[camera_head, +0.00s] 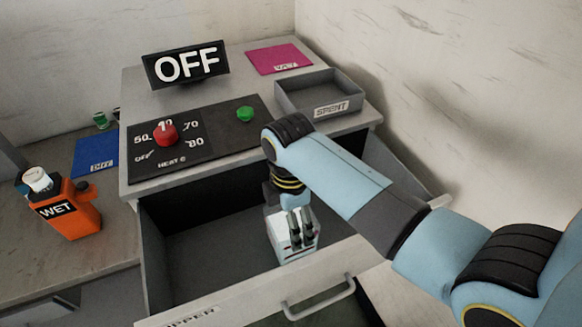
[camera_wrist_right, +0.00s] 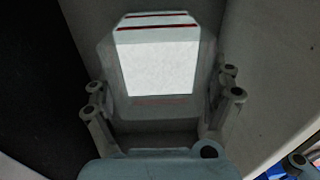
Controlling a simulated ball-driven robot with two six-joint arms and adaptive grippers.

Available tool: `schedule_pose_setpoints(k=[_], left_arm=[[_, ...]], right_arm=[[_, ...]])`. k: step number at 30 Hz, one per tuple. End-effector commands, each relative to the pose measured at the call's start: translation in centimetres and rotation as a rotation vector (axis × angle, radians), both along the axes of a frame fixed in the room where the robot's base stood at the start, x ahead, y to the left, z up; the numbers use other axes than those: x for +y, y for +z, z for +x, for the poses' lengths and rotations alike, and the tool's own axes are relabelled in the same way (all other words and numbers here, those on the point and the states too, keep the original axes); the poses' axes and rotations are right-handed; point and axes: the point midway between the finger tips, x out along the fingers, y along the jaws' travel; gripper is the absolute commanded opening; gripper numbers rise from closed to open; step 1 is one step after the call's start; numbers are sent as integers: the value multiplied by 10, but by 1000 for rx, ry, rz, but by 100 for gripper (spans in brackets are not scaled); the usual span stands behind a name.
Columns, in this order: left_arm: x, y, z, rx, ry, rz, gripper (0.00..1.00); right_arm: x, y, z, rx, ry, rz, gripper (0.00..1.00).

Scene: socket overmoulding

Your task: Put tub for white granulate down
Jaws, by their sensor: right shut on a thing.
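The tub for white granulate (camera_head: 293,247) is a pale box with red marks, inside the open drawer (camera_head: 205,262) near its right front corner. In the right wrist view the tub (camera_wrist_right: 155,67) shows a bright white fill and red lines near its far edge. My right gripper (camera_head: 301,238) reaches down into the drawer and is shut on the tub. In the wrist view its two fingers (camera_wrist_right: 163,108) stand at opposite sides of the tub. I cannot tell whether the tub's base touches the drawer floor. My left gripper is not in view.
The drawer front with its handle (camera_head: 318,299) faces me; the drawer's left part is empty. On the cabinet above are a control panel with a red knob (camera_head: 166,134), a green button (camera_head: 245,114) and a SPENT tray (camera_head: 327,108). An orange WET container (camera_head: 76,211) stands left.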

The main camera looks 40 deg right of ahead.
Motion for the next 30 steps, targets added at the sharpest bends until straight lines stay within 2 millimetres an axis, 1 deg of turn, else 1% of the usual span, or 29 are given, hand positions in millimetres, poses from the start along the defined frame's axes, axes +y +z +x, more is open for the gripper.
schedule_pose_setpoints(k=[8, 9, 12, 19, 23, 26, 30], left_arm=[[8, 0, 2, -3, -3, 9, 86], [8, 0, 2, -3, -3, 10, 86], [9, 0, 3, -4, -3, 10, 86], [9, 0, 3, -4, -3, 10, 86], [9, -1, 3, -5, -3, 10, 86], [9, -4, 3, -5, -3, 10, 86], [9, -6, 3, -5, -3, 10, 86]], right_arm=[[0, -1, 1, -2, 0, 0, 29], [0, -2, 0, -1, 0, 0, 90], [0, -2, 0, -1, 0, 0, 100], [0, -2, 0, -1, 0, 0, 100], [0, 5, 1, -3, 0, -1, 100], [0, 20, 2, -5, 0, 0, 100], [-1, 53, 3, -7, -1, -1, 100]])
